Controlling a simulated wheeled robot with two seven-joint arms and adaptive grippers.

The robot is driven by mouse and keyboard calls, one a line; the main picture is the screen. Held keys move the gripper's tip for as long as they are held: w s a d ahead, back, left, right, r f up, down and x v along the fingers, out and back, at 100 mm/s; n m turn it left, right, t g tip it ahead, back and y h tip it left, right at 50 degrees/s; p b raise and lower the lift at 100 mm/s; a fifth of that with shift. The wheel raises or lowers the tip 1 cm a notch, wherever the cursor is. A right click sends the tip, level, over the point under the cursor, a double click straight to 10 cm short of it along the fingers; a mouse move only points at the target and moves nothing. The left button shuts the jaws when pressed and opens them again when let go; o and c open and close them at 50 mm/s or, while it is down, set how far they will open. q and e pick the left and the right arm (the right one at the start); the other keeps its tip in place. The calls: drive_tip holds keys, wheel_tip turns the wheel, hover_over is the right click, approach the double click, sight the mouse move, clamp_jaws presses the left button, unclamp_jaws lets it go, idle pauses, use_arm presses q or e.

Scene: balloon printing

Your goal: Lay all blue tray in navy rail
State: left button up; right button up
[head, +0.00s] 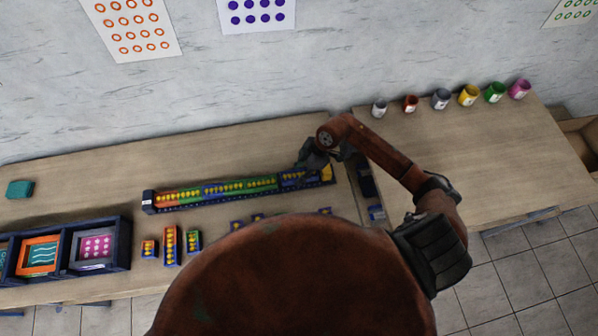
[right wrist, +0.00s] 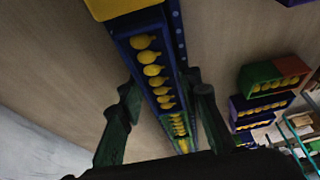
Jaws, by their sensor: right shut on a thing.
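The navy rail (head: 149,204) lies along the left table, with a row of red, green, blue and yellow pieces in it, several holding yellow balloon shapes. A blue tray (head: 293,181) is in the row near the rail's right end, beside a yellow piece (head: 326,173). My right gripper (head: 312,162) is over this tray. In the right wrist view its fingers (right wrist: 166,92) stand on both sides of the blue tray (right wrist: 138,62) and are shut on it. The tray looks in line with the rail; whether it is fully seated is unclear. My left gripper is out of view.
Small loose trays (head: 170,246) stand in front of the rail, some partly hidden by my body. A navy rack (head: 123,242) with pictures is at left, a teal box (head: 20,189) behind it. Paint pots (head: 441,99) line the right table's back edge.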

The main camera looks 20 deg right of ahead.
drive_tip(key=shift+a+f+p, duration=0.1)
drive_tip(key=shift+f+p, duration=0.2)
drive_tip(key=shift+f, duration=0.15)
idle(1.0)
drive_tip(key=o, duration=1.2)
drive_tip(key=shift+o, duration=0.2)
drive_tip(key=v, duration=1.2)
